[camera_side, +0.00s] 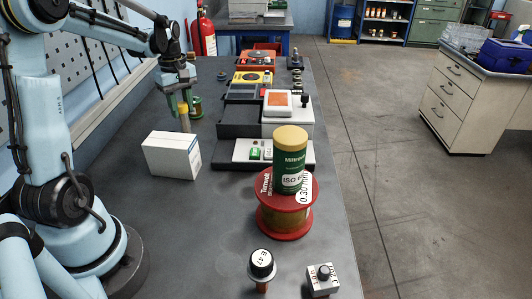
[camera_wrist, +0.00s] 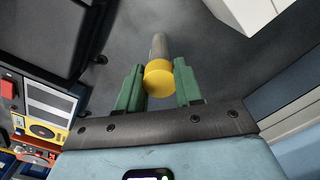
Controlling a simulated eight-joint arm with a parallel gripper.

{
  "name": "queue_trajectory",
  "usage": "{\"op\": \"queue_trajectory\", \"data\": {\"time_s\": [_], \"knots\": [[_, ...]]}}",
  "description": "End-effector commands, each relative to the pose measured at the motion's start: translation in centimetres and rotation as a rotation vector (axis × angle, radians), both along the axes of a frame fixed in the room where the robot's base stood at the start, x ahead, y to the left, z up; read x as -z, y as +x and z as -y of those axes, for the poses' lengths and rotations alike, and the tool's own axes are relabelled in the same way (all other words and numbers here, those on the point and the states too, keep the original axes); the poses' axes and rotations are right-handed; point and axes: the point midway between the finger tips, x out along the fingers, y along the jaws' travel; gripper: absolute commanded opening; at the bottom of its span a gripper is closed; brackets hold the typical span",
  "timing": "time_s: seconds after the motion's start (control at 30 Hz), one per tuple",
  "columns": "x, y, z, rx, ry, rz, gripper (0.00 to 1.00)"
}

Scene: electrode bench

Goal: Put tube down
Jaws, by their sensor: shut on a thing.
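The tube (camera_wrist: 159,46) is a slim grey cylinder with a yellow cap (camera_wrist: 159,78). My gripper (camera_wrist: 159,84) has its green fingers on either side of the cap end and is shut on the tube. In the side view the tube (camera_side: 188,122) stands roughly upright beneath my wrist, at the left of the bench. My gripper (camera_side: 190,106) shows there with its green fingers. The tube's lower end is behind a white box (camera_side: 170,155), so I cannot tell whether it touches the bench.
Grey bench (camera_side: 215,220) is clear around the front left. A red spool (camera_side: 285,218) carries a green can (camera_side: 290,165) with a yellow lid. A black-capped item (camera_side: 262,264) and a small knobbed box (camera_side: 321,280) stand in front. Instruments (camera_side: 290,118) line the right side.

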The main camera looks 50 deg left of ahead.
Motion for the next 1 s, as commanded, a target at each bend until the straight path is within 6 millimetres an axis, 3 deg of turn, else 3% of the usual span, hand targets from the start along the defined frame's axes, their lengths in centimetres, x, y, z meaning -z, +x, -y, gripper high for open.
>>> {"op": "queue_trajectory", "data": {"time_s": [0.23,0.27,0.4,0.77,1.0], "knots": [[0.3,0.0,0.0,0.0,0.0,0.0,0.0],[0.3,0.0,0.0,0.0,0.0,0.0,0.38],[0.3,0.0,0.0,0.0,0.0,0.0,0.6],[0.0,0.0,0.0,0.0,0.0,0.0,0.61],[-2.9,0.0,0.0,0.0,0.0,0.0,0.61]]}}
